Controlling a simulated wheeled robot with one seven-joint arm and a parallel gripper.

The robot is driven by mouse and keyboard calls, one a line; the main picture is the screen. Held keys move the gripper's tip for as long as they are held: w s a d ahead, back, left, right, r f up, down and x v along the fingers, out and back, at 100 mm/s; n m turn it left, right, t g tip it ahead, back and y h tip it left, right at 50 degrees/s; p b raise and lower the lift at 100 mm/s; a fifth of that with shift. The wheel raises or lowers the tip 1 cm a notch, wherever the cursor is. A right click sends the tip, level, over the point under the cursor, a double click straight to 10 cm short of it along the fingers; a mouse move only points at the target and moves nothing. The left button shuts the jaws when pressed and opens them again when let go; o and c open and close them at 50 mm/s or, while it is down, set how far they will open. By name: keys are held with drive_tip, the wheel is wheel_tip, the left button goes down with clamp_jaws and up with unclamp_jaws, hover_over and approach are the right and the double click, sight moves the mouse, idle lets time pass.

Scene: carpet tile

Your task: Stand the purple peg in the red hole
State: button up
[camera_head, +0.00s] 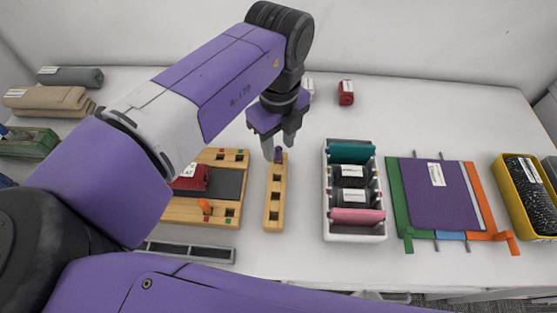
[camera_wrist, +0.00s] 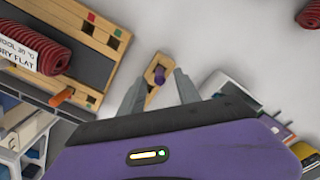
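My gripper (camera_head: 278,150) points down over the far end of a narrow wooden rack (camera_head: 267,222). Its fingers are apart. The short purple peg (camera_head: 278,154) stands at the rack's far end, and in the wrist view the peg (camera_wrist: 159,76) shows between the fingertips (camera_wrist: 158,92), with gaps on both sides. A wider wooden board (camera_head: 180,214) lies to the left, with square holes beside small coloured marks. In the wrist view, a red mark (camera_wrist: 91,17) sits beside an open hole (camera_wrist: 88,30), with a green-marked hole close by.
An orange peg (camera_head: 204,206) is in the board's near part. A dark red labelled roll (camera_head: 194,178) lies on the board and hides part of it. A white bin of rolls (camera_head: 354,238) stands right of the rack. Clear white table lies beyond the rack.

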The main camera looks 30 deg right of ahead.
wheel_tip(320, 180, down, 2)
drive_tip(key=shift+f+b, duration=0.2)
drive_tip(key=shift+b, duration=0.5)
clamp_jaws()
drive_tip(key=shift+r, duration=0.15)
